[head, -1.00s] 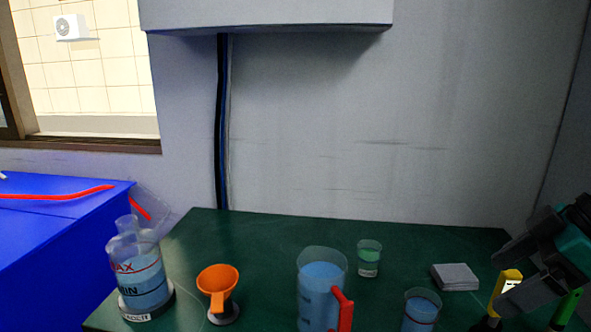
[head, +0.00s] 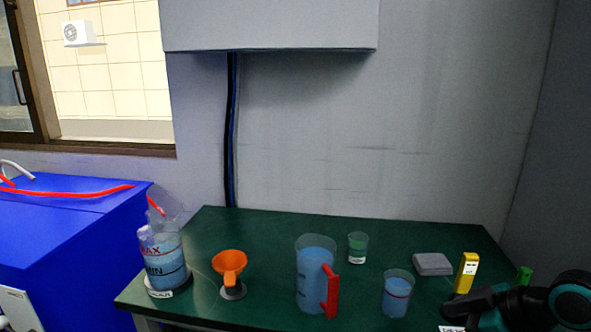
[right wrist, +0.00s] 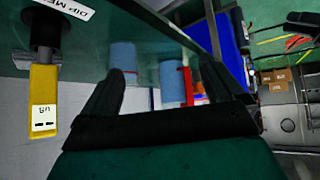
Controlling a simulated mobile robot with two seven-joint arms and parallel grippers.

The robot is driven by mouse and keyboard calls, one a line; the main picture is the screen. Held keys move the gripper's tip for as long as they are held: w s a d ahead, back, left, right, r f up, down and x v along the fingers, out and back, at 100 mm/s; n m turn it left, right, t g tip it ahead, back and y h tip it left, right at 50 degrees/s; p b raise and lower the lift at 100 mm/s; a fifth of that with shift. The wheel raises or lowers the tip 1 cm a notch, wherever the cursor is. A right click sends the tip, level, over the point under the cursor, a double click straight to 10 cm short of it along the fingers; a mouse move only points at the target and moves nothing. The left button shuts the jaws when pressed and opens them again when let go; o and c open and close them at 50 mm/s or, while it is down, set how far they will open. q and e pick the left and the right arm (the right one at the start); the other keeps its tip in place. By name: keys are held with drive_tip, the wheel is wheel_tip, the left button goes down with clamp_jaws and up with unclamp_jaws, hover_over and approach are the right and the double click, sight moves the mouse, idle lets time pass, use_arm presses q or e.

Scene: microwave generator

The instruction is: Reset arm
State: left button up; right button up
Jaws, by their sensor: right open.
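My right gripper (right wrist: 160,85) is open in the right wrist view, with two dark fingers spread and nothing between them. In the head view my right arm shows at the lower right, in front of the table edge; its fingers are not clear there. A yellow meter (head: 466,272) stands upright in its holder at the table's right side. It also shows in the right wrist view (right wrist: 43,90), to the left of the fingers and apart from them. My left gripper is not in view.
On the green table (head: 390,231) stand a MAX/MIN bottle (head: 165,262), an orange funnel (head: 230,265), a red-handled pitcher (head: 313,278), a beaker (head: 397,294), a small cup (head: 357,248) and a grey scale (head: 432,264). A blue box (head: 75,235) is at left.

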use_arm(q)
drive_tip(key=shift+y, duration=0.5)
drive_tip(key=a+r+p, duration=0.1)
drive_tip(key=p, duration=0.1)
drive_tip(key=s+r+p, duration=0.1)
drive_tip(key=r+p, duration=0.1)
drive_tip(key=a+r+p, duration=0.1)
drive_tip(key=p, duration=0.2)
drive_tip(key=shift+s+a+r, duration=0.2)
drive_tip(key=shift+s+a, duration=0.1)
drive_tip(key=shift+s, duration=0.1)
use_arm(e)
drive_tip(key=s+a+f+m+t+h, duration=0.3)
drive_tip(key=s+a+f+m, duration=0.3)
drive_tip(key=s+a+f, duration=0.4)
wheel_tip(320, 180, down, 3)
drive_tip(key=shift+s+a+r+m+t+h, duration=0.1)
drive_tip(key=shift+s+a+m+t+h, duration=0.25)
drive_tip(key=shift+s+t, duration=0.6)
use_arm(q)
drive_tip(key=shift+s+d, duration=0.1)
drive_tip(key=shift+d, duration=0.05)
use_arm(e)
drive_tip(key=shift+s+g, duration=0.25)
